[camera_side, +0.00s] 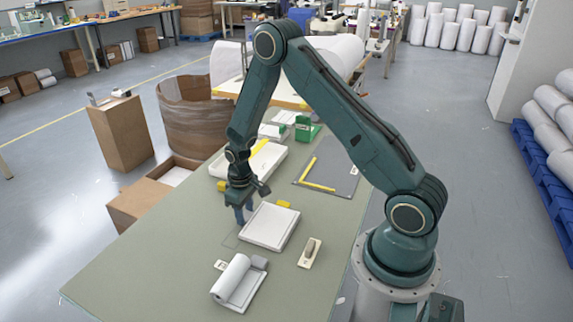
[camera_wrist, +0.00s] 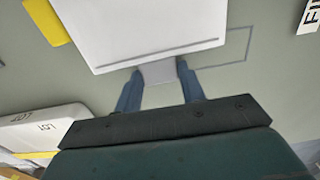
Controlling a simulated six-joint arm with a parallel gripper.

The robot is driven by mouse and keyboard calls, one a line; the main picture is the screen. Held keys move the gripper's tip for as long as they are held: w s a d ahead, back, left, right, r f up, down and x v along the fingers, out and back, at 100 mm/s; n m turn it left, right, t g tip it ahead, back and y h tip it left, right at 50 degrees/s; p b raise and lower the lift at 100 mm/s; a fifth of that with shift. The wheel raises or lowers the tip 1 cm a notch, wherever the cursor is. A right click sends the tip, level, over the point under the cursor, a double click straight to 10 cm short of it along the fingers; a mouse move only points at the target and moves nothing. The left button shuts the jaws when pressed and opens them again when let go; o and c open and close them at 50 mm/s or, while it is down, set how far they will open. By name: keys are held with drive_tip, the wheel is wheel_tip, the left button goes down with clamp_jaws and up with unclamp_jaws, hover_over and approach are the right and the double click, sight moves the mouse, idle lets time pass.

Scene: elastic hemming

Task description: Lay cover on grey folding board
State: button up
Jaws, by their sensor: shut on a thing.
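The white rectangular cover (camera_side: 270,226) lies flat at or just above the green table, in front of my gripper. My gripper (camera_side: 243,214) points down at its left edge. In the wrist view, the cover (camera_wrist: 140,30) has a dark line along its near edge, and a pale tab (camera_wrist: 158,72) sticks out from it. The blue fingers of my gripper (camera_wrist: 158,82) are shut on this tab from both sides. The grey folding board (camera_side: 338,172), with a yellow L-shaped strip on it, lies farther back on the table, apart from the cover.
A white tray (camera_side: 265,172) stands behind my gripper, with a green box (camera_side: 307,129) farther back. A yellow block (camera_side: 284,204) is beside the cover. A white roll on a holder (camera_side: 238,283) and a small beige tray (camera_side: 309,253) lie nearer. The table's left front is clear.

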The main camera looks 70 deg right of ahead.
drive_tip(key=shift+f, duration=0.1)
drive_tip(key=o, duration=1.1)
wheel_tip(320, 180, up, 12)
drive_tip(key=shift+r, duration=0.15)
idle(0.6)
